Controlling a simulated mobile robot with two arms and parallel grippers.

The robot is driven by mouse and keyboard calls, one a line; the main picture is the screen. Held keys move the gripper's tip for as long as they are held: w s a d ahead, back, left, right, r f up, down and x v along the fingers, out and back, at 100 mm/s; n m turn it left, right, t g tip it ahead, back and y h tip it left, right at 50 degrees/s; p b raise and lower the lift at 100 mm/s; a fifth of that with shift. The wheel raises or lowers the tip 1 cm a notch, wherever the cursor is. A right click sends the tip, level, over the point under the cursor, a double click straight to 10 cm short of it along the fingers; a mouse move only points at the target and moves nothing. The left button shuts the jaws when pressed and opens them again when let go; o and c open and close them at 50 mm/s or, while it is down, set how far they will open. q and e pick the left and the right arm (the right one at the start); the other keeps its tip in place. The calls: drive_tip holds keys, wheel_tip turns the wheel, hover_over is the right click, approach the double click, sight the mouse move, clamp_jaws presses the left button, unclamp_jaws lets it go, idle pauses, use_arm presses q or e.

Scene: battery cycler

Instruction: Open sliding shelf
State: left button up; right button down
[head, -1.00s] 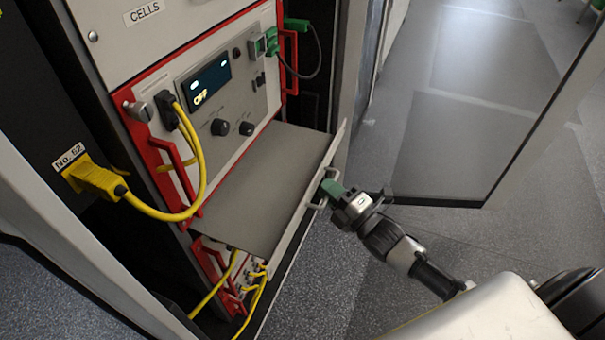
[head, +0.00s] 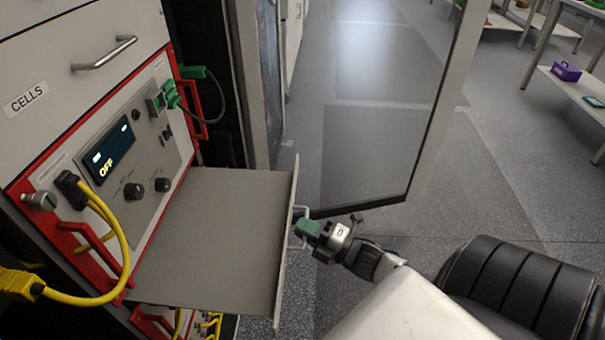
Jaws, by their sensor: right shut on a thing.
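The sliding shelf (head: 215,235) is a flat grey plate with a raised front panel. It sticks out of the cabinet below the red-framed cycler unit. Its handle (head: 301,212) is a small metal bar on the front panel. My right gripper (head: 303,230) has green fingertips and is shut on this handle, reaching it from the right. The shelf's top is bare. My left gripper does not show.
The cycler unit (head: 150,140) shows OFF on its display, with a yellow cable (head: 125,250) looping at its left. A green plug (head: 192,72) is at its upper right. An open glass door (head: 375,120) stands behind my right gripper. Grey floor lies to the right.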

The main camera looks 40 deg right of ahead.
drive_tip(key=c, duration=1.2)
unclamp_jaws()
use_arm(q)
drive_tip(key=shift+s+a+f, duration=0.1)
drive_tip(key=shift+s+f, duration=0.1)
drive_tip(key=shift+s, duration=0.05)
use_arm(e)
drive_tip(key=v, duration=1.1)
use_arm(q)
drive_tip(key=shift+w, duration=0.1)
use_arm(e)
drive_tip(key=shift+w, duration=0.1)
